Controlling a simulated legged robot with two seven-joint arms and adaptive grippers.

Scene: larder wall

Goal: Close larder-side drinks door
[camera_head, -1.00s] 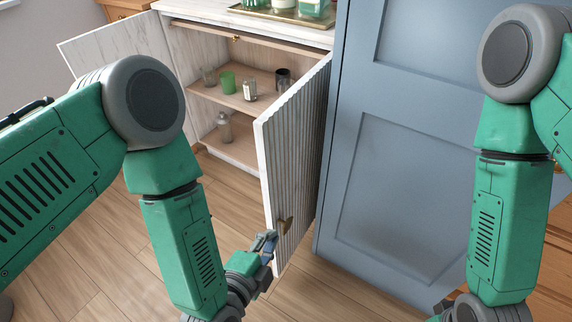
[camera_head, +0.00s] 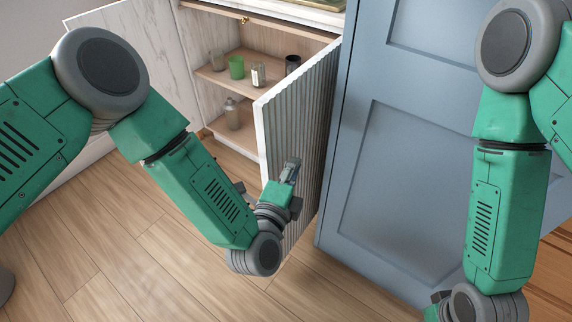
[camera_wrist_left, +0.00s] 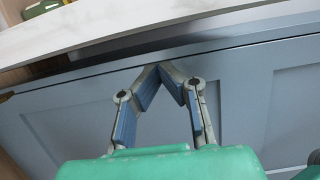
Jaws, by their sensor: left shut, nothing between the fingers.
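The larder-side drinks door (camera_head: 312,130) stands open in the head view, its ribbed outer face toward the blue larder and its pale edge toward me. My left gripper (camera_head: 294,163) is in front of that ribbed face, at mid height near the free edge. Whether it touches the door cannot be told. In the left wrist view the left gripper's fingertips (camera_wrist_left: 172,68) meet with nothing between them. The door's brass handle is hidden behind my left arm. Only my right arm and wrist show; its fingers are out of frame.
The drinks cabinet shelf (camera_head: 215,80) holds a green cup (camera_head: 237,67) and several small vessels; a bottle (camera_head: 232,114) stands below. The other, white door (camera_head: 110,55) is open at left. The blue larder (camera_head: 400,190) stands close on the right. Wooden floor is clear in front.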

